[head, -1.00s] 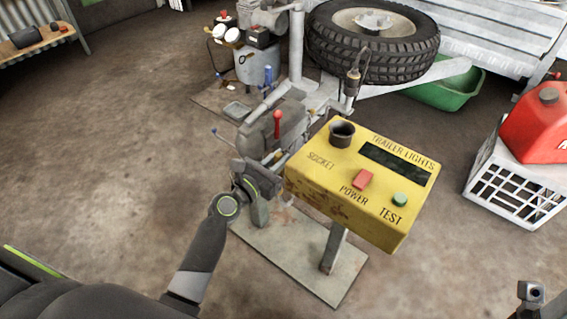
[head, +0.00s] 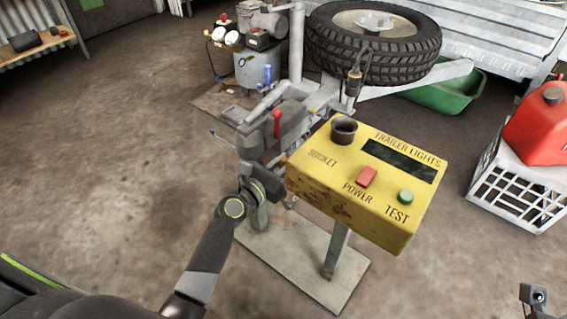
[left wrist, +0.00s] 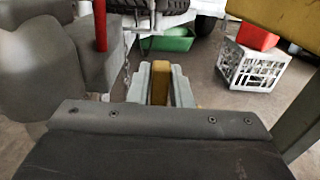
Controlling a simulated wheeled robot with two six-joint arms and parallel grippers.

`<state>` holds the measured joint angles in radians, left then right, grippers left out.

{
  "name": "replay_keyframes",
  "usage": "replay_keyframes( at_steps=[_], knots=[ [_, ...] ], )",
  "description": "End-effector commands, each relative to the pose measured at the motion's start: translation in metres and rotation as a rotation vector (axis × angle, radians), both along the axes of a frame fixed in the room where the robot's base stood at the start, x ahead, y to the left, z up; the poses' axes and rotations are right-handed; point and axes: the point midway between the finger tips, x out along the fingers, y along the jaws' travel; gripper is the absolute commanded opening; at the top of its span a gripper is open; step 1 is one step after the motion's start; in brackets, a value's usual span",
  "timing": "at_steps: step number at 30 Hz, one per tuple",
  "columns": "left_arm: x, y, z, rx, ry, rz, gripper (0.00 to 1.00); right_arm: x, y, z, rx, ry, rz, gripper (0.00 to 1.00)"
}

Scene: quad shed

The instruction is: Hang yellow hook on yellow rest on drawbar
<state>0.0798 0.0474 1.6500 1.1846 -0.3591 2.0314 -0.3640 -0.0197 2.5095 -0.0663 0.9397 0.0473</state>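My left gripper reaches in beside the grey trailer coupling (head: 272,125), left of the yellow test box, in the head view. Its fingertips are hidden there. In the left wrist view my left gripper (left wrist: 160,83) has its two pale fingers closed around a dull yellow piece (left wrist: 160,82), which looks like the yellow hook. Its lower end is hidden by the gripper body. A chain (left wrist: 127,75) hangs just left of the fingers; whether it joins the yellow piece is unclear.
The yellow trailer-lights box (head: 335,185) stands on a post close to the right of my left gripper. The coupling's red handle (head: 277,123) rises beside it. A spare tyre (head: 375,48), green tub (head: 447,95) and white crate (head: 517,190) are farther off. Floor at left is clear.

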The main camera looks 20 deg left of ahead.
Motion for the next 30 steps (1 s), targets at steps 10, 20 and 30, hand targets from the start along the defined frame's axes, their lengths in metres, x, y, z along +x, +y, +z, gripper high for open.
replay_keyframes(
  at_steps=[10,20,30],
  knots=[
    [0.0,0.0,0.001,0.0,0.0,0.0,0.37,0.0,0.0,0.0,-0.002,0.002,0.0,0.63],
    [-0.019,0.007,0.002,0.001,0.002,0.001,0.37,0.001,0.0,0.003,-0.001,0.002,-0.001,0.63],
    [-0.087,0.034,0.002,0.001,0.004,0.0,0.37,0.001,0.002,0.012,-0.033,0.025,0.0,0.63]
  ],
)
